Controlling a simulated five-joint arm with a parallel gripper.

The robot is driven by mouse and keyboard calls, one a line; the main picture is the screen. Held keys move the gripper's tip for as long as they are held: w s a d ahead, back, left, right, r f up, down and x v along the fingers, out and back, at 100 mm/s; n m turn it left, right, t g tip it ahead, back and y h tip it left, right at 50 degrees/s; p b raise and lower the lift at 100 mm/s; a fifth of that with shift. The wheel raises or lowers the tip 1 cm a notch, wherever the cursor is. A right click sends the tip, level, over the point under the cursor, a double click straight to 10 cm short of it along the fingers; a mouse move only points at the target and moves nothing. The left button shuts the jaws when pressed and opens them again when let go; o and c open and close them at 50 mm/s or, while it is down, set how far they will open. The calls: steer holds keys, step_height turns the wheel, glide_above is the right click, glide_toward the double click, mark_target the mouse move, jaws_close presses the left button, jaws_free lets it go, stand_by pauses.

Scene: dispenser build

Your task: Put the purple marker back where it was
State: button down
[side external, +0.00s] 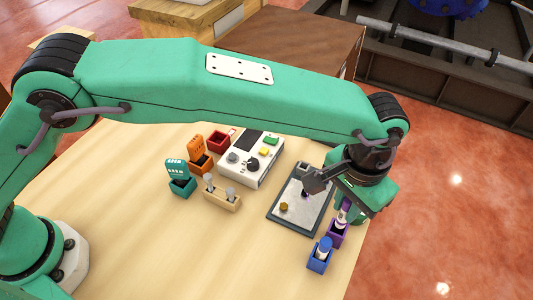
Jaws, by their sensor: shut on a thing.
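The purple marker (343,213), with a pale body and a purple end, is upright at the purple holder (337,235) near the right edge of the table. Its lower end is in or just above the holder's opening; I cannot tell how deep it sits. My gripper (346,203) is over the holder and shut on the purple marker. The green gripper body and dark fingers hide part of the marker's top.
A blue holder with a blue marker (323,247) stands close in front. A grey-framed tray (283,228) lies left, with a small brown piece (284,207) on it. A white device (252,158), teal holder (182,187) and beige block (221,199) are farther left.

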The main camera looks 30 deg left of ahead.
mark_target(342, 218)
steer(key=shift+f, duration=2.35)
steer(key=shift+f, duration=0.1)
steer(key=c, duration=1.3)
jaws_free()
step_height(342, 218, up, 12)
steer(key=shift+r, duration=0.1)
